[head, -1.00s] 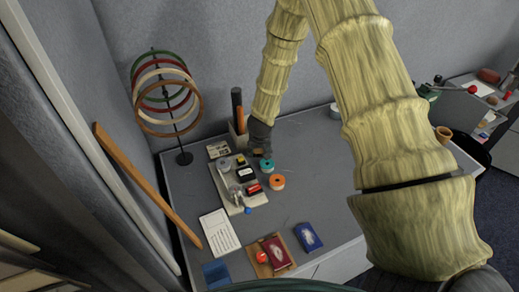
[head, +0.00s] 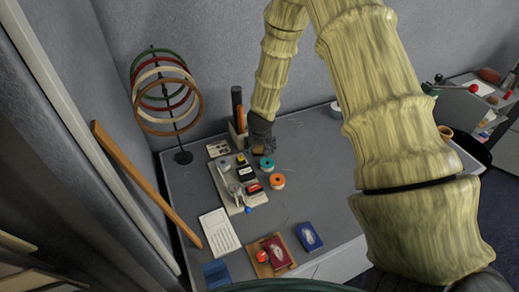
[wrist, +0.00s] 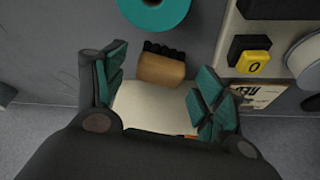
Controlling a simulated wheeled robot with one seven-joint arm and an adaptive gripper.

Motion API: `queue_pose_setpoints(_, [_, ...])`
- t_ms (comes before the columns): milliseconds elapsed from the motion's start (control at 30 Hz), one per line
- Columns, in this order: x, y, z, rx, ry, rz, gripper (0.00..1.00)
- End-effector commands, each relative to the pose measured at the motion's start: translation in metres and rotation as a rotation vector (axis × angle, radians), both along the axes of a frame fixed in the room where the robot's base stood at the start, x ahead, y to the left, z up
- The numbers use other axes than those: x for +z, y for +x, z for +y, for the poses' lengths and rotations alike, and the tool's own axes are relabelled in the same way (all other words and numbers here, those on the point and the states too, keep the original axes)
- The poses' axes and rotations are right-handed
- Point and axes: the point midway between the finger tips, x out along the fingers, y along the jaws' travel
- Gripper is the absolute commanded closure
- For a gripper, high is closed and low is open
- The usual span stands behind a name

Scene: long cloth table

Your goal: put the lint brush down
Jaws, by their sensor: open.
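A small brush (wrist: 162,70) with a tan wooden body and black bristles lies between my fingers in the wrist view; I take it as the lint brush. In the head view only a bit of brown shows by my fingertips. My gripper (wrist: 158,88) is open, with one teal-padded finger on each side of the brush and gaps visible between. In the head view my gripper (head: 262,146) is low over the grey table (head: 325,160), at its back. A cream surface shows just below the brush in the wrist view.
A holder (head: 238,138) with dark and orange upright items stands close left of my gripper. A teal spool (head: 267,164) and an orange spool (head: 277,181) stand in front. A tray (head: 233,208) of small items is at left. The table to the right is mostly clear.

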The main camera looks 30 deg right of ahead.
Motion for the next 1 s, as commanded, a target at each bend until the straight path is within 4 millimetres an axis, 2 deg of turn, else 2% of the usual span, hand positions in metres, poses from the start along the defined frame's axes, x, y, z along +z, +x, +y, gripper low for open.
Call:
queue_pose_setpoints(600, [0.074, -0.027, 0.014, 0.002, -0.002, -0.001, 0.3])
queue_pose_setpoints(800, [0.087, -0.033, 0.016, 0.0, -0.001, 0.0, 0.3])
queue_pose_setpoints(1000, [0.091, -0.034, 0.016, -0.001, 0.0, 0.0, 0.3])
